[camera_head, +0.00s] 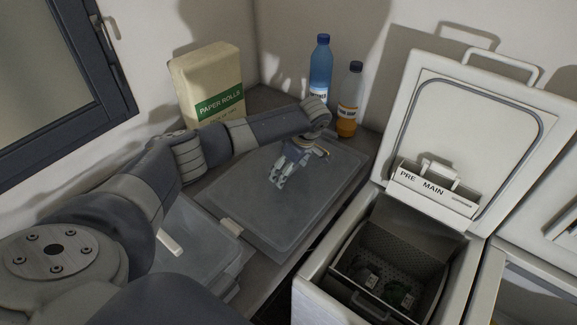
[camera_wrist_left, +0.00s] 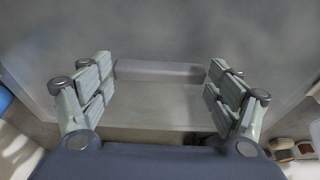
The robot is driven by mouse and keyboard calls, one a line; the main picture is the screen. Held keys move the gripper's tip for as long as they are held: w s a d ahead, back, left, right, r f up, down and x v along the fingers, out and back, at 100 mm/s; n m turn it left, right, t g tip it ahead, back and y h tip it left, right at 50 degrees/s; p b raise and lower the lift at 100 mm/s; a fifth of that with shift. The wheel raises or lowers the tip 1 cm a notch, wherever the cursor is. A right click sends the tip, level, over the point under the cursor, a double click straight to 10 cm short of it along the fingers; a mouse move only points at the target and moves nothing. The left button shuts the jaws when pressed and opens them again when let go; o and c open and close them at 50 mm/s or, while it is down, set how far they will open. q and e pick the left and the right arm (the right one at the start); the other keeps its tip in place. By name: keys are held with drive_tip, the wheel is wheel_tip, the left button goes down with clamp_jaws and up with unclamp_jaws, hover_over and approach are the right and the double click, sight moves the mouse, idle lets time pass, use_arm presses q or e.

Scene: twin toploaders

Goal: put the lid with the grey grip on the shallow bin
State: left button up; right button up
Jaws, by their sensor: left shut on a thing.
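A wide, flat grey lid (camera_head: 315,205) lies level over the dark counter, in the middle of the head view. My left gripper (camera_head: 277,184) is over its middle, fingers pointing down. In the left wrist view, the fingers of my left gripper (camera_wrist_left: 160,88) are at the two ends of a grey grip (camera_wrist_left: 160,70) on the lid (camera_wrist_left: 175,105). It is shut on this grip, mostly hidden in the head view. I cannot tell whether a shallow bin is under the lid. A translucent grey bin (camera_head: 228,260) is at lower left, with a whitish grip (camera_head: 170,243) above it, partly behind my arm.
A white toploader (camera_head: 318,288) with a raised lid (camera_head: 465,130) stands at right. A paper rolls pack (camera_head: 207,80), a blue bottle (camera_head: 320,72) and an orange-filled bottle (camera_head: 348,105) stand behind the flat lid. A pale clip-like piece (camera_head: 231,228) is at its near left edge.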

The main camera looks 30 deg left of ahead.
use_arm(q)
drive_tip(key=shift+s+f, duration=0.1)
drive_tip(key=shift+f, duration=0.15)
drive_tip(key=shift+s+f, duration=0.2)
drive_tip(key=shift+f, duration=0.15)
drive_tip(key=shift+c, duration=0.6)
drive_tip(key=o, duration=1.3)
drive_tip(key=shift+f, duration=0.15)
drive_tip(key=shift+w+f, duration=0.1)
drive_tip(key=shift+w, duration=0.2)
